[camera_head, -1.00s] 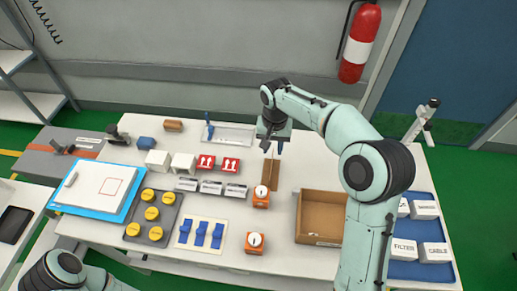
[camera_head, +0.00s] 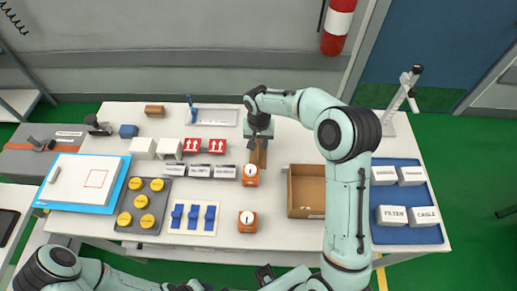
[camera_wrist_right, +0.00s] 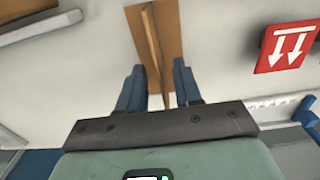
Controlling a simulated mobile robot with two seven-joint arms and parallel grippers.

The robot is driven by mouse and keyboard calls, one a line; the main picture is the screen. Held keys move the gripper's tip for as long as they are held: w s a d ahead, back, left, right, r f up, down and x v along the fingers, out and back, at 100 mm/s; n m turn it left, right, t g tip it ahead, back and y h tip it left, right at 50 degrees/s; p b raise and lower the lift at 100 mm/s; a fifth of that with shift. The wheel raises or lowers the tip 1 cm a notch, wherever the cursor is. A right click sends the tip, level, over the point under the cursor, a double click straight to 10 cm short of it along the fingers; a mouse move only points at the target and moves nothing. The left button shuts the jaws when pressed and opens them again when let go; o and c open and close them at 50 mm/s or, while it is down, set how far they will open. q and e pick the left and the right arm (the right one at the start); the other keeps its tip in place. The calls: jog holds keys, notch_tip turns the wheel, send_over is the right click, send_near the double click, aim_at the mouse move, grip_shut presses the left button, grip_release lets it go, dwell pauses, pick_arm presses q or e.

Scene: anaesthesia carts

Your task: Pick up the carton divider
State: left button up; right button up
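The carton divider is a thin brown upright board with a flat brown piece at its foot (camera_head: 263,155), standing on the white table left of the open carton (camera_head: 306,191). My right gripper (camera_head: 259,138) is at its far end and partly hides it. In the right wrist view the divider (camera_wrist_right: 152,40) runs between the line of the two blue fingers of my right gripper (camera_wrist_right: 158,78). The fingers are apart, one on each side of it, with a gap showing. Contact is not visible. My left arm lies along the bottom edge of the head view; its fingers cannot be made out.
An orange timer (camera_head: 250,175) stands close to the divider's near end, with another orange timer (camera_head: 247,221) nearer. A blue tray (camera_head: 406,235) with white boxes is at right. A metal tray (camera_head: 224,117) lies behind.

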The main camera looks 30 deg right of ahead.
jog(key=shift+f, duration=0.85)
grip_shut()
jog(key=shift+r, duration=0.1)
